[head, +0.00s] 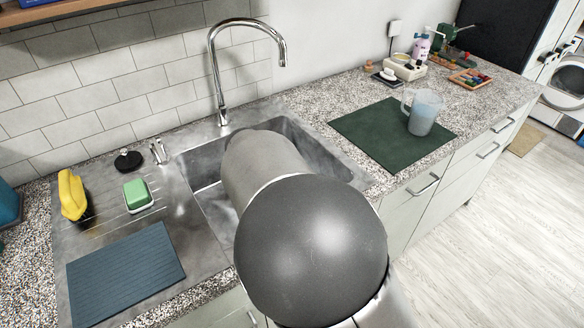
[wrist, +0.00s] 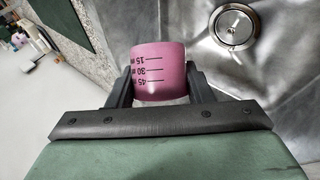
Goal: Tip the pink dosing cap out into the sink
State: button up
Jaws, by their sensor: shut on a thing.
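The pink dosing cap (wrist: 158,72), with dark 15, 30 and 45 marks, is between the fingers of my gripper (wrist: 158,84) in the wrist view. My gripper is shut on its sides. The printed marks read upside down in this view. The cap's inside is not visible, so I cannot tell whether it holds anything. The sink's steel floor (wrist: 262,62) and round drain (wrist: 235,27) show to the right of the cap. In the head view my arm covers much of the sink (head: 313,152) and hides the cap and gripper.
A chrome faucet (head: 216,75) arches behind the sink. A green mat (head: 365,130) with a clear jug (head: 424,112) lies to the right.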

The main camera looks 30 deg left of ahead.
jog(key=shift+w+d+r+m+g+y+b, duration=0.15)
jog(key=shift+m+y+b, duration=0.1)
jog(key=shift+y+b, duration=0.25)
jog(key=shift+s+d+f+m+g+y+b, duration=0.15)
jog(key=shift+m+y+b, duration=0.1)
jog(key=shift+y+b, duration=0.25)
jog(key=y, duration=0.1)
jog(key=r+m+y+b, duration=0.1)
jog(key=shift+w+d+y, duration=0.15)
jog(key=shift+y, duration=0.15)
jog(key=y+b, duration=0.1)
jog(key=b, duration=0.1)
jog(key=shift+f+m+b, duration=0.1)
jog(key=shift+m+b, duration=0.2)
jog(key=shift+m, duration=0.1)
jog(key=shift+r+m+g+y+b, duration=0.3)
jog(key=shift+y+b, duration=0.1)
jog(key=shift+y, duration=0.4)
jog(key=shift+a+r+m+y, duration=0.25)
jog(key=shift+m+y, duration=0.15)
jog(key=shift+y, duration=0.4)
